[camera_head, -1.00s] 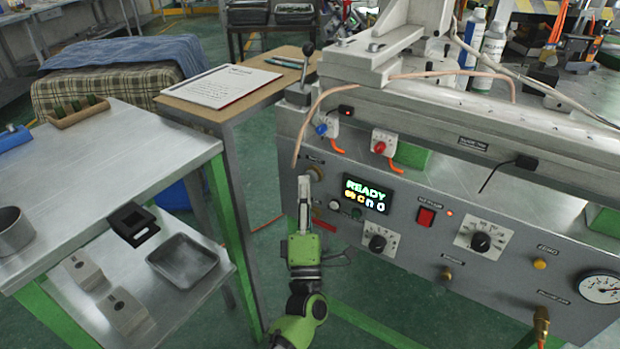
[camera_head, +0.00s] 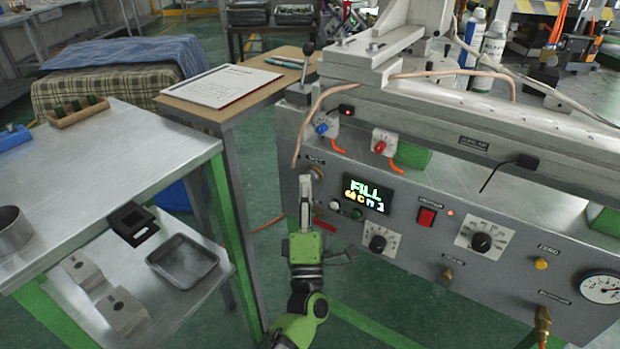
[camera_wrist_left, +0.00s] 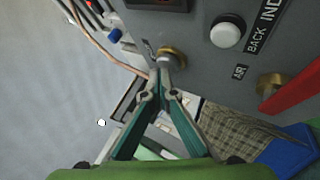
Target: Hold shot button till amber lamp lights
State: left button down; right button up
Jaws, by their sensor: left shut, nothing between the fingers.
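A brass-ringed button, which looks like the shot button (camera_head: 316,171), is at the upper left of the grey machine panel (camera_head: 400,262). It also shows at the top of the left wrist view (camera_wrist_left: 172,53). My left gripper (camera_head: 305,180) is shut and empty. Its fingertips (camera_wrist_left: 167,68) are together at the button and appear to touch it, hiding part of its face. The display (camera_head: 366,194) reads "FILL" above a row of amber and white characters. My right gripper is in neither view.
A white round button (camera_wrist_left: 227,32) and a red lever (camera_wrist_left: 294,90) sit close to the fingers in the wrist view. A dial (camera_head: 378,242) and red switch (camera_head: 426,216) are farther right. A metal table (camera_head: 150,130) stands left, with floor between.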

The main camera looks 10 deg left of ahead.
pick_arm(q)
jog(key=shift+w, duration=0.1)
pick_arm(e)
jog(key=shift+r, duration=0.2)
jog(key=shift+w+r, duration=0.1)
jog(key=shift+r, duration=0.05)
pick_arm(q)
jog(key=shift+d, duration=0.1)
dwell(1.3)
dwell(0.8)
jog(key=shift+s+a+p, duration=0.35)
jog(key=shift+s, duration=0.5)
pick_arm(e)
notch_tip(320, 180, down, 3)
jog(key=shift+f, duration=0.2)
